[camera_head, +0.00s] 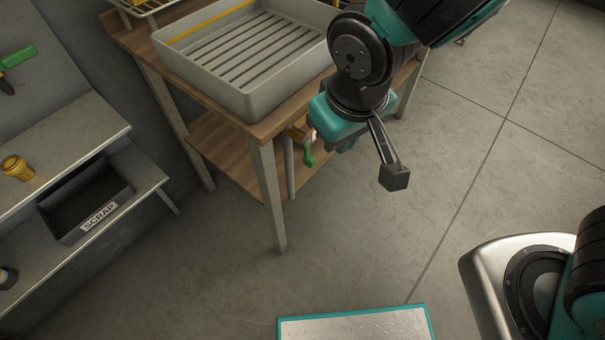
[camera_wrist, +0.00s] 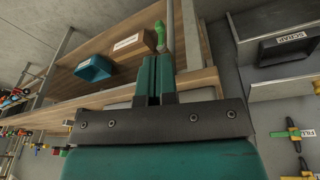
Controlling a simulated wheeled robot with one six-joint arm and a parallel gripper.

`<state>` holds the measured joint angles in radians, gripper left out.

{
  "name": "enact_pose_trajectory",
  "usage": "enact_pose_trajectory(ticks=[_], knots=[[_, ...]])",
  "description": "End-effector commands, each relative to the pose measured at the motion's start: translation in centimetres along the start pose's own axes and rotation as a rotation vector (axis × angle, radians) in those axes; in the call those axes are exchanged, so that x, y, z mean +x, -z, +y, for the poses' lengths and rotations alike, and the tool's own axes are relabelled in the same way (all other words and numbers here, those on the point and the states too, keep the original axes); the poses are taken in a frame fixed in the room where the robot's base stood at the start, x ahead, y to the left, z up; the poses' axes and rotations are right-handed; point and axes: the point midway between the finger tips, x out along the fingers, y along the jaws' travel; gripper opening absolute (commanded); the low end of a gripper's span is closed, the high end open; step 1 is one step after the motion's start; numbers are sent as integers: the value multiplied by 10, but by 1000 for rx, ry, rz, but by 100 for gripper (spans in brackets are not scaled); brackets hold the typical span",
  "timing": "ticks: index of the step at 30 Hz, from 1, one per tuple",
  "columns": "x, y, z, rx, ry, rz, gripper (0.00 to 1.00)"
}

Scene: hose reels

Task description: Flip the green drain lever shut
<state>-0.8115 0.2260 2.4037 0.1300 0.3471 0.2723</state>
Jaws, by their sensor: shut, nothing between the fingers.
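The green drain lever (camera_head: 309,158) hangs below the brass valve (camera_head: 297,133) under the front edge of the wooden bench, its handle pointing down. In the wrist view the lever (camera_wrist: 160,34) shows just past my fingertips. My gripper (camera_head: 346,149) is to the right of the lever in the head view, beneath my wrist, and its fingers are mostly hidden there. In the wrist view my gripper (camera_wrist: 155,58) has its two teal fingers together with nothing between them. I cannot tell whether the fingertips touch the lever; a small gap seems to show.
A grey slatted tray (camera_head: 215,89) stands on the bench, whose leg (camera_head: 268,195) is close by. A SCRAP bin (camera_head: 48,228) sits on the left shelf.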

Motion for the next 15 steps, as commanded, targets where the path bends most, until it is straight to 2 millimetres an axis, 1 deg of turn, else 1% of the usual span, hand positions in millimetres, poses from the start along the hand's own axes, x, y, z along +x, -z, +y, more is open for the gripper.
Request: enact_pose_trajectory(ticks=[1, 3, 6, 9, 10, 12, 15], knots=[[34, 1, -14, -31, -55, 19, 0], [62, 6, -27, -61, -128, 69, 0], [93, 12, -45, -110, -213, 149, 0], [114, 15, -61, -158, -270, 224, 0], [118, 16, -65, -170, -282, 244, 0], [125, 18, -72, -192, -304, 280, 0], [130, 19, -78, -211, -320, 310, 0]])
